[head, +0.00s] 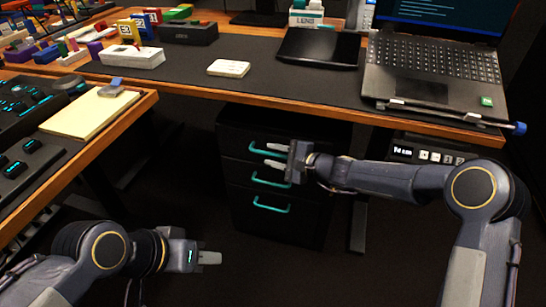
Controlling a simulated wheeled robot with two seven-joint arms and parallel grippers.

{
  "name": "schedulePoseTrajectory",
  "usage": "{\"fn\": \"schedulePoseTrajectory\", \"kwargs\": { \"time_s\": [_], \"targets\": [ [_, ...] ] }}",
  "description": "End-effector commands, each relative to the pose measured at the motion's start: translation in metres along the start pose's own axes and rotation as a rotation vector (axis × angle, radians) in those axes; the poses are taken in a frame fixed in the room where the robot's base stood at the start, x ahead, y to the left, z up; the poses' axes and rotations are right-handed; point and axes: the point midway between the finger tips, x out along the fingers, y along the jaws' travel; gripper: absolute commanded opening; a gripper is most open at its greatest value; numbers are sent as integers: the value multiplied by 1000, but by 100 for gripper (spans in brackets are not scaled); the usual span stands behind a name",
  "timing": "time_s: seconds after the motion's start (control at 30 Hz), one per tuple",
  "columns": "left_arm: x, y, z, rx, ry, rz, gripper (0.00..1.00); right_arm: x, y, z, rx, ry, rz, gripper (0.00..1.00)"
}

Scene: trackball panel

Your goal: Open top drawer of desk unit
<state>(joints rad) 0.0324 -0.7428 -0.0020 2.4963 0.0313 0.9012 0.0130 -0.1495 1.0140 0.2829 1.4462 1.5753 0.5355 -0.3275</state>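The desk unit (226,135) is a black drawer cabinet under the desk. Its drawers have teal bar handles, one above the other. The top drawer handle (254,149) shows beside my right gripper's fingertips, and the top drawer looks closed. My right gripper (272,156) reaches in from the right in front of the upper drawers. Its two grey fingers are apart and point left; I cannot tell whether they are around the handle or only in front of it. My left gripper (210,258) is low in the picture, away from the unit, with its fingers overlapping in view.
The desk (200,78) overhangs the unit. A laptop (430,75), a black tablet (318,47) and a white pad (228,68) lie on it. A side table with a notepad (88,112) stands at left. A small display panel (425,152) hangs under the desk at right.

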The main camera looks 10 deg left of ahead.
Motion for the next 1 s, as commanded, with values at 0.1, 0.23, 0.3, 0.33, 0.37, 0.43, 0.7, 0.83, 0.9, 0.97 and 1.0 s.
{"fn": "schedulePoseTrajectory", "kwargs": {
  "time_s": [0.1,0.23,0.3,0.33,0.37,0.43,0.7,0.83,0.9,0.97,1.0],
  "targets": [
    [1,0,1,0,0,0,36,6,0,0,-1,1,0,32],
    [1,0,0,0,0,0,36,6,0,0,0,1,0,32],
    [1,0,0,0,0,0,36,6,0,0,0,1,0,32],
    [1,0,0,0,0,0,36,6,0,0,0,1,0,32],
    [1,0,0,0,0,0,36,6,0,0,0,1,0,30],
    [1,0,0,0,0,0,36,6,0,0,0,1,0,21],
    [1,0,0,0,0,0,36,6,0,0,0,1,0,0],
    [1,0,0,0,0,0,36,6,0,0,0,1,0,0],
    [1,0,0,0,0,0,36,6,0,0,0,1,0,0],
    [1,0,0,0,0,0,36,6,0,0,0,1,0,0],
    [1,0,0,0,0,0,36,6,-1,-1,0,1,0,0]
  ]
}}
